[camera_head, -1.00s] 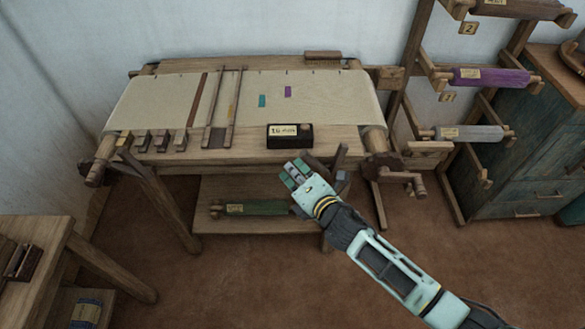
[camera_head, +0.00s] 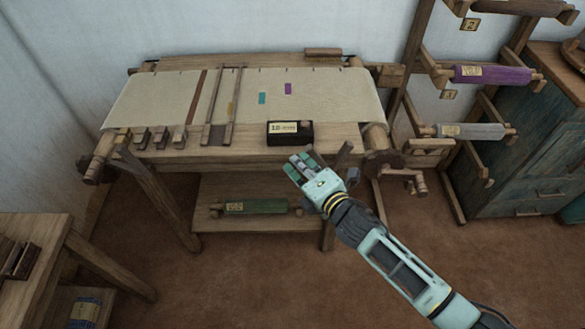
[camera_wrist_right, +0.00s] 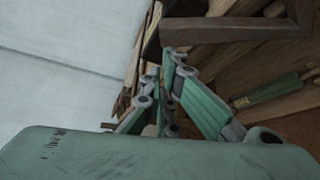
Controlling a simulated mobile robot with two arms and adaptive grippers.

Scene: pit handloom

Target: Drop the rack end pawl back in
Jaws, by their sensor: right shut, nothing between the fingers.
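The loom's rack-side end is on the right, with a dark round hub (camera_head: 387,162) on the cloth roller and a crank handle (camera_head: 408,178) below. A short dark wooden lever (camera_head: 343,154) slants up at the front right corner of the loom; it may be the pawl, but I cannot tell. My right gripper (camera_head: 302,164) is shut and empty, in front of the loom's front beam and left of this lever. In the right wrist view its fingers (camera_wrist_right: 170,62) are together beside a dark brown bar (camera_wrist_right: 238,28). My left gripper is not in view.
A black labelled box (camera_head: 290,133) sits on the front beam just beyond the gripper. A green roll (camera_head: 256,207) lies on the shelf below. The rack (camera_head: 405,80) with rolls stands at right. A table (camera_head: 35,245) is at lower left. The floor in front is clear.

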